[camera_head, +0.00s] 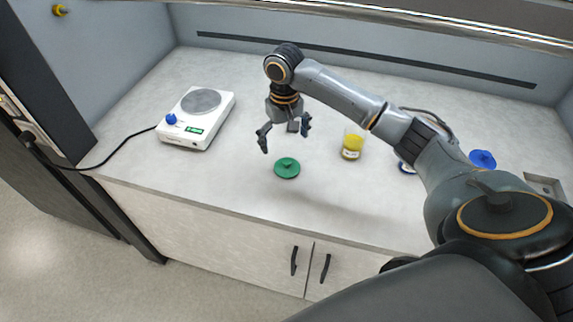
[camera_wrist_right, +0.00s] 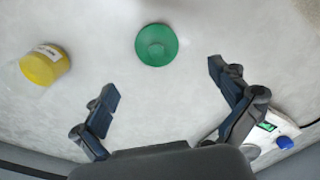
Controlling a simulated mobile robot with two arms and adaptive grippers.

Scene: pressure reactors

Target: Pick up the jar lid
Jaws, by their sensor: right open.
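The jar lid (camera_head: 287,168) is a green disc with a raised knob, lying flat on the white counter near its front edge. In the right wrist view the lid (camera_wrist_right: 156,45) sits beyond the fingertips, roughly midway between them. My right gripper (camera_head: 285,138) is open and empty, pointing down above the counter, a little behind the lid in the head view. Its two fingers also show in the right wrist view (camera_wrist_right: 163,82), apart and not touching the lid. My left gripper is in neither view.
A jar with yellow contents (camera_head: 352,145) stands right of the lid. A white scale or hotplate (camera_head: 197,119) with a blue knob is at the left, its black cable running left. A blue object (camera_head: 482,159) is farther right. The counter around the lid is clear.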

